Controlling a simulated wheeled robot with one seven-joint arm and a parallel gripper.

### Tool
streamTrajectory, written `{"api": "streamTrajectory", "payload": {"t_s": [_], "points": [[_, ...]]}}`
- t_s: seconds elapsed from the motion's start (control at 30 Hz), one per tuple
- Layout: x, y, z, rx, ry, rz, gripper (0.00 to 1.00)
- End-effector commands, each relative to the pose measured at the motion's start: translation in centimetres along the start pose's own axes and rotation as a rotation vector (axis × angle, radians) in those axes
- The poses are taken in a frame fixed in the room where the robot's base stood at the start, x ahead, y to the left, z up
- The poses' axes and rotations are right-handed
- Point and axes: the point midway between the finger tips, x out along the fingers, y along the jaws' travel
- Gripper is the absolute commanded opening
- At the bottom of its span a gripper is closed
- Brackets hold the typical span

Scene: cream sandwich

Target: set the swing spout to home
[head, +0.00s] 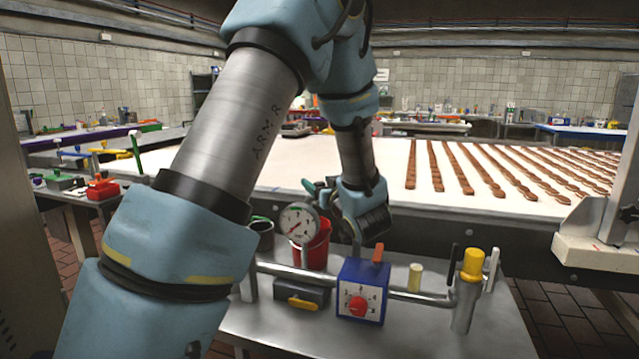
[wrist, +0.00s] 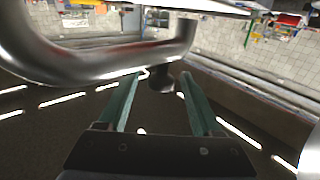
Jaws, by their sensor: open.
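A bright metal tube (head: 330,278) runs level above the steel bench, from a post at left to a yellow-capped post (head: 468,290) at right. I take it for the swing spout, but cannot be sure. In the wrist view a thick curved metal tube (wrist: 100,58) bends across the upper left, beyond my fingers, with an end turned up near the middle. My gripper (head: 316,190) is above and behind the bench fittings, near the gauge; in the wrist view its two teal fingers (wrist: 160,106) stand apart with nothing clearly between them. No home mark is readable.
A pressure gauge (head: 298,222), red bucket (head: 313,247), blue box with red dial (head: 362,292) and grey box with yellow handle (head: 302,296) crowd the bench. A white conveyor (head: 380,170) carrying brown biscuit rows lies behind. The bench front at right is clear.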

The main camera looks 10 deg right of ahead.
Motion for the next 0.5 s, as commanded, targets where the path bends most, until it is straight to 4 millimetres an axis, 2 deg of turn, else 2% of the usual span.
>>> {"api": "streamTrajectory", "payload": {"t_s": [0.07,0.5], "points": [[-0.01,-0.01,0.01,0.0,0.0,0.0,0.66],[-0.04,-0.02,-0.01,0.0,0.0,-0.001,0.18]]}}
